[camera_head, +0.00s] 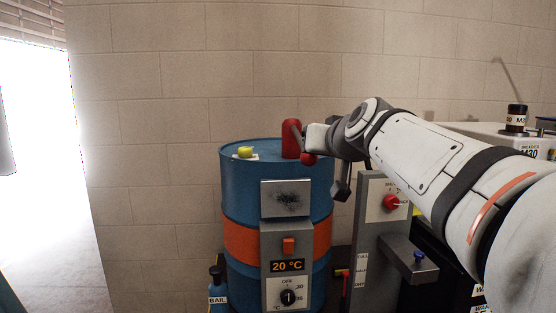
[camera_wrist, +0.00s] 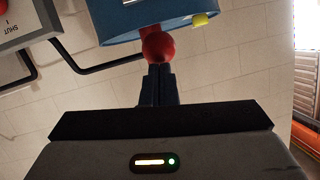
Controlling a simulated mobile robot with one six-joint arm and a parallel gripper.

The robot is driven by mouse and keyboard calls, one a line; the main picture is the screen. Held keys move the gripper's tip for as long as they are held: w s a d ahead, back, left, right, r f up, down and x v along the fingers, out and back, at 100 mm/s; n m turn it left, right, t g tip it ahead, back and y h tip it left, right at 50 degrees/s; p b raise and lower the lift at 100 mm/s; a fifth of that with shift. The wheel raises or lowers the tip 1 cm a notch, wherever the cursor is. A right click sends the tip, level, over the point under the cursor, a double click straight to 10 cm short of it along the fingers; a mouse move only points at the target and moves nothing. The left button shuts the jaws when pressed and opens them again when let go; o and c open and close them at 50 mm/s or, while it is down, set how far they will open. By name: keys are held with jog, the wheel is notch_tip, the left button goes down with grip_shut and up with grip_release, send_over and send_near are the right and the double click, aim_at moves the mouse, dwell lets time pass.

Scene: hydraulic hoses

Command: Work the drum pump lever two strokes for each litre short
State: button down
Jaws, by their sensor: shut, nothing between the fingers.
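The blue drum (camera_head: 237,190) with an orange band stands against the wall. A red pump body (camera_head: 291,138) stands on its top. A red ball knob (camera_head: 309,159), probably the lever's end, shows at the drum's right rim. In the wrist view the red knob (camera_wrist: 158,47) is straight ahead of my gripper (camera_wrist: 160,68). My dark fingers are shut together with nothing between them. Their tips are at or just short of the knob; I cannot tell if they touch. In the head view my wrist hides part of the pump, and most of the lever is hidden.
A yellow item (camera_head: 245,152) lies on the drum top. A heater box with a "20 °C" display (camera_head: 288,266) and dial is on the drum's front. A grey panel with a red knob (camera_head: 391,202) stands to the right.

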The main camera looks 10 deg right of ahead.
jog(key=shift+w+f+b, duration=0.15)
jog(key=shift+f+b, duration=0.95)
jog(key=shift+f, duration=0.1)
jog(key=shift+w+f+b, duration=0.15)
jog(key=shift+f+b, duration=0.95)
jog(key=shift+f, duration=0.2)
